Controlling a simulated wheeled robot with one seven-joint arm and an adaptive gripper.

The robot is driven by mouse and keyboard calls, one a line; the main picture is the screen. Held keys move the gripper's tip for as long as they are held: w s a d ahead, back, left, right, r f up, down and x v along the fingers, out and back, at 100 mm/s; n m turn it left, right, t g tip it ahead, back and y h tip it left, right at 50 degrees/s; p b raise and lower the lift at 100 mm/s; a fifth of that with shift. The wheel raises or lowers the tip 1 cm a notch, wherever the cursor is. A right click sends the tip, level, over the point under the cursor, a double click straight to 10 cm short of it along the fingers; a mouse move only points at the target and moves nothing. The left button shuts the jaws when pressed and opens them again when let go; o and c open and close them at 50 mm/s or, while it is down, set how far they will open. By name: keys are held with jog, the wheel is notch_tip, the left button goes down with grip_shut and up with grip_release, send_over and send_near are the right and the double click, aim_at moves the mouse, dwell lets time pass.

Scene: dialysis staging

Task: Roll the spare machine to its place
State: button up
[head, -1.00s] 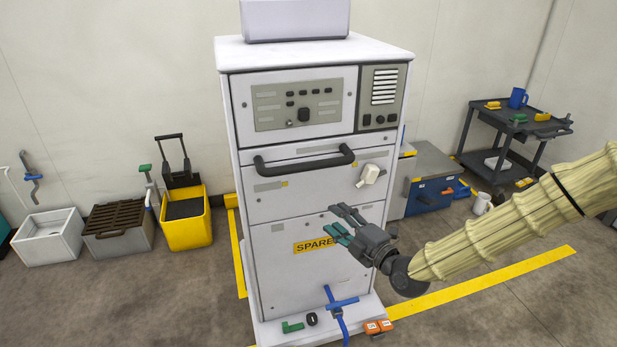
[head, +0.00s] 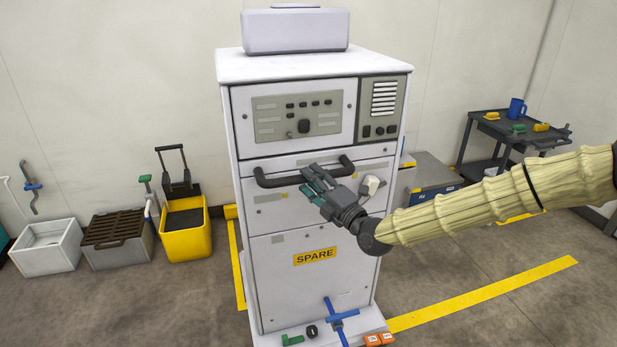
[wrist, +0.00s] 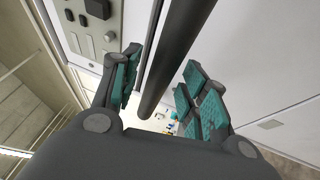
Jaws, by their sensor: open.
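The spare machine (head: 285,222) is a tall white cabinet with a yellow SPARE label (head: 314,256). It stands upright in the middle of the head view. A black bar handle (head: 275,180) runs across its front below the control panel. My gripper (head: 313,183) is at the right half of this handle, in front of the machine. In the wrist view the dark handle (wrist: 172,65) passes between the open, teal-padded fingers (wrist: 160,90). I cannot tell whether the pads touch it. Yellow floor lines (head: 480,295) run beside and behind the machine.
A blue valve (head: 340,318), a green piece (head: 292,340) and orange blocks (head: 379,339) are at the machine's base. A yellow bucket (head: 187,240) and a grey crate (head: 120,248) stand left. A dark cart (head: 505,132) stands right. Floor at the front right is clear.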

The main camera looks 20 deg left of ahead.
jog(key=shift+x, duration=0.9)
jog(key=shift+s, duration=0.1)
grip_shut()
